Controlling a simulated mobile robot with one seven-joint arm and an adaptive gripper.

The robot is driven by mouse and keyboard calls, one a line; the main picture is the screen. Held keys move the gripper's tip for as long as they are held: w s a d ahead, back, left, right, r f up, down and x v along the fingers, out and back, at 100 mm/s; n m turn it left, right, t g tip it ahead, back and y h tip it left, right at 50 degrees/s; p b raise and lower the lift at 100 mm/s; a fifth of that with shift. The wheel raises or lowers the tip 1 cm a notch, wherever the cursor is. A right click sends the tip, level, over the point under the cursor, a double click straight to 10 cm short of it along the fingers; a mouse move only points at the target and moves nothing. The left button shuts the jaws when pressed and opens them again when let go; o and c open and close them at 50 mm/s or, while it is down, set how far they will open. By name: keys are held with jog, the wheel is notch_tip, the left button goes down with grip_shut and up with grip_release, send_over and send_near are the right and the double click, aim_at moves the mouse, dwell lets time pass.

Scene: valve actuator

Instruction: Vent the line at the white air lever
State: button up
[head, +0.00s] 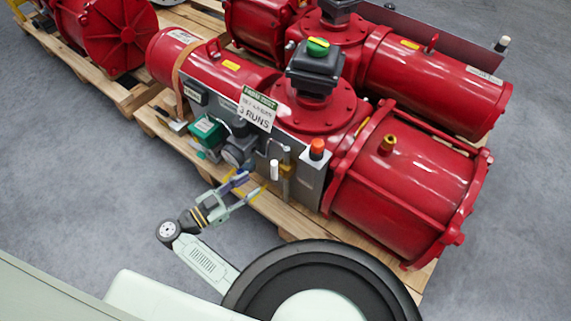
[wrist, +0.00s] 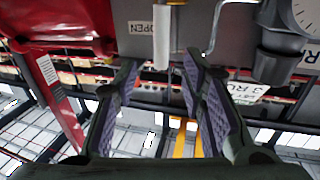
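The white air lever (head: 274,169) hangs upright on the front of the grey panel, below a bent metal pipe. In the wrist view the white lever (wrist: 161,38) stands in line with the gap between my fingers, its lower end near fingertip level. My gripper (head: 252,184) is open in front of the panel, just left of and below the lever in the head view. In the wrist view my gripper (wrist: 160,68) shows two purple-padded fingers spread apart with nothing held between them. I cannot tell whether the fingertips reach past the lever.
An orange-topped button (head: 317,149) is right of the lever. A round gauge (head: 238,151) and green box (head: 207,131) are to its left. A hanging sign (head: 257,108) is above. Red actuator cylinders (head: 405,185) rest on the wooden pallet (head: 290,214). An OPEN label (wrist: 140,27) is beside the lever.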

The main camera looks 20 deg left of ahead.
aim_at(274, 168)
jog(key=p+x, duration=0.1)
jog(key=x, duration=0.9)
jog(key=shift+w+p, duration=0.15)
jog(key=shift+p, duration=0.25)
jog(key=shift+c, duration=0.2)
grip_shut()
